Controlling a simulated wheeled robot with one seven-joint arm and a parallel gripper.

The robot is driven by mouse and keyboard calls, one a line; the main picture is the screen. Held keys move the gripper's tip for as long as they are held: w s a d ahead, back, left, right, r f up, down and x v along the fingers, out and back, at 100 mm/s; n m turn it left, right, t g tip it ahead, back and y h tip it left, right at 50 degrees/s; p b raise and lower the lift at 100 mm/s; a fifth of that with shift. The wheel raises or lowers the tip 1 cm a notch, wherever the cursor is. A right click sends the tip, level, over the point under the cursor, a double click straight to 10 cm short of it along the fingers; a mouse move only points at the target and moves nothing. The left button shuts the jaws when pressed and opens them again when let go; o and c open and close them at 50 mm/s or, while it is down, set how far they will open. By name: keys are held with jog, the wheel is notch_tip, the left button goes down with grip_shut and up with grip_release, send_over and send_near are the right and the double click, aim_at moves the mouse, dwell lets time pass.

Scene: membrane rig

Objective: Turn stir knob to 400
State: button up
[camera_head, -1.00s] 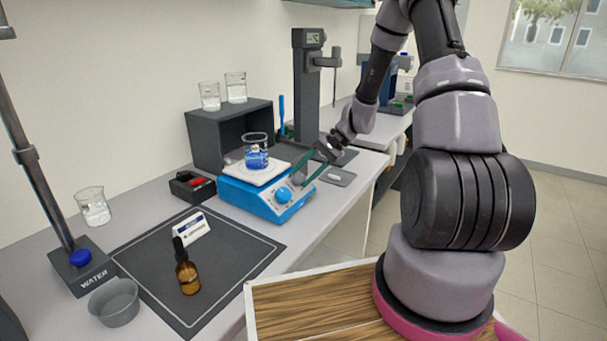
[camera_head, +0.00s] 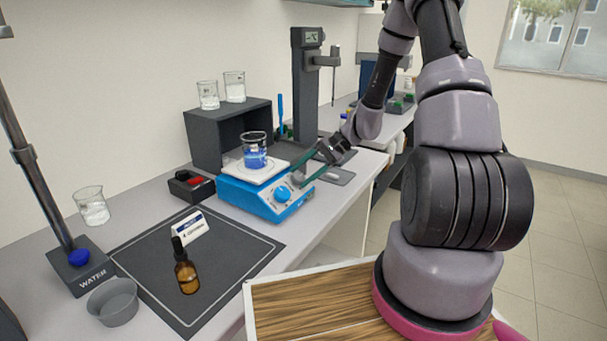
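The blue stirrer hotplate (camera_head: 250,199) stands on the bench with a white top plate. Its front has a large light-blue knob (camera_head: 282,194) and, to the right, a second knob (camera_head: 298,180), mostly hidden by my fingers. Knob labels and settings are too small to read. A beaker of blue liquid (camera_head: 255,157) sits on the top plate. My gripper (camera_head: 301,175) comes in from the right with two greenish fingers. Their tips lie around the right-hand knob. I cannot tell whether they touch or grip it.
A dark shelf box (camera_head: 205,138) with two glass beakers on top stands behind the hotplate. A dark mat (camera_head: 245,250) with an amber dropper bottle (camera_head: 186,272) and a white label card lies in front. A grey stand (camera_head: 305,90) rises behind.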

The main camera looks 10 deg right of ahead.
jog(key=shift+o, duration=0.9)
jog(key=v, duration=1)
jog(key=shift+d+r, duration=0.3)
jog(key=s+a+r+n+t+h, duration=0.2)
jog(key=s+r+t+h, duration=0.1)
jog(key=s+r, duration=0.8)
jog(key=s+a+r+n+t+h, duration=0.1)
jog(key=s+r+n+t+h, duration=0.2)
jog(key=s+r, duration=0.8)
notch_tip(320, 180, up, 4)
jog(key=shift+a+r+t+h, duration=0.3)
jog(key=shift+a+h, duration=0.1)
jog(key=shift+h, duration=0.8)
